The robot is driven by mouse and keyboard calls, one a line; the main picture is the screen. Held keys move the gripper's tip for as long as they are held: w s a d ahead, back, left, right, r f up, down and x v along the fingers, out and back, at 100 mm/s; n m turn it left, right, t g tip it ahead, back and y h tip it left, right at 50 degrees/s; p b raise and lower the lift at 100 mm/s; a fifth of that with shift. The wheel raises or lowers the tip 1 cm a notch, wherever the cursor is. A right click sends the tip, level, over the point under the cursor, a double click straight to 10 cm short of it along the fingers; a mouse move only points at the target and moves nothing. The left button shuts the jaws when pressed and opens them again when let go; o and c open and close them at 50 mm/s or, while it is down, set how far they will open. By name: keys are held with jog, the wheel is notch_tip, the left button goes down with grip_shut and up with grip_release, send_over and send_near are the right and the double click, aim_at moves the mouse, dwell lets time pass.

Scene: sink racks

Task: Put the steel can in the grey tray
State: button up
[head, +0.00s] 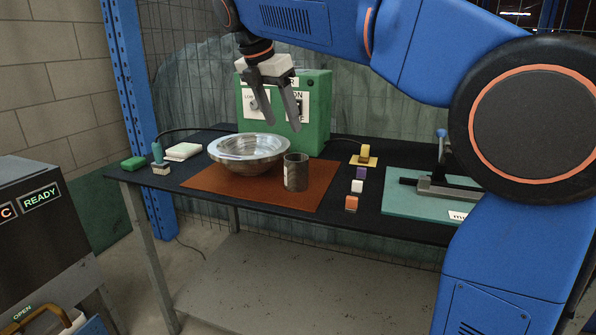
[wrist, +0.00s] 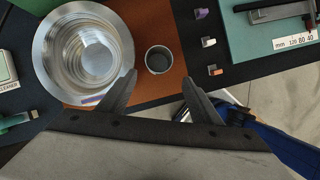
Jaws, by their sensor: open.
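In the wrist view the can (wrist: 159,60) shows from above, beyond and between my fingertips. My gripper (head: 282,126) is open and empty, pointing down above the bowl and can, touching neither. Its two fingers also show wide apart in the wrist view (wrist: 158,79). I cannot make out a grey tray in either view.
The bowl (head: 249,154) sits close left of the can on the mat (head: 220,188). A green box (head: 317,106) stands behind. Small coloured blocks (head: 357,186) lie to the right, before a teal mat (head: 408,207) with a metal tool. Sponges and a brush (head: 160,162) lie left.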

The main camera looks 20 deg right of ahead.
aim_at(296, 169)
jog(key=shift+a+x, duration=0.15)
jog(key=shift+x, duration=2.65)
jog(key=shift+a+x, duration=0.15)
jog(key=shift+x, duration=2.7)
jog(key=shift+a+x, duration=0.15)
jog(key=shift+x, duration=2.65)
jog(key=shift+f, duration=0.15)
jog(key=shift+c, duration=0.5)
jog(key=c, duration=0.9)
jog(key=shift+o, duration=0.3)
notch_tip(296, 169, up, 10)
